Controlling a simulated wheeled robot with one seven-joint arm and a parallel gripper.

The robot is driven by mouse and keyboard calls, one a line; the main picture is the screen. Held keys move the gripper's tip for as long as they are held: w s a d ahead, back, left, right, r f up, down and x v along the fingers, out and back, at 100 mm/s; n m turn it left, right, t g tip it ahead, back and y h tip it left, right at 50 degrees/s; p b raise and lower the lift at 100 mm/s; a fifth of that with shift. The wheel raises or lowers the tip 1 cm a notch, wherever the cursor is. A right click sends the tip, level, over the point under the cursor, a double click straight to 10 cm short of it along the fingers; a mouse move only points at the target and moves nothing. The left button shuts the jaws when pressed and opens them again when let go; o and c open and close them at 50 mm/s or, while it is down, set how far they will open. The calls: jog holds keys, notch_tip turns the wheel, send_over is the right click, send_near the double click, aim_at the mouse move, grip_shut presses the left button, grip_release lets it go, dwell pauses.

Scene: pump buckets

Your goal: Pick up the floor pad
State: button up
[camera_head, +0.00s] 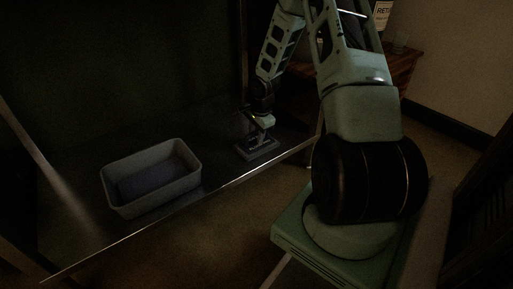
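A small dark grey rectangular block, which looks like the floor pad (258,152), lies on the dark shelf or table surface near its front edge, right of the bin. My gripper (262,124) points down directly above it, at or very near its top. The picture is too dark and small to show whether the fingers touch it or are closed on it.
A grey open bin (190,157) stands on the dark surface (217,147) to the left, with a dark bluish inside. The surface has a bright front edge. A wooden cabinet (405,62) with a sign stands behind at right. A wall is farther right.

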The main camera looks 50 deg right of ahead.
grip_shut()
jog(key=shift+r, duration=0.1)
notch_tip(320, 180, up, 10)
jog(key=p, duration=0.7)
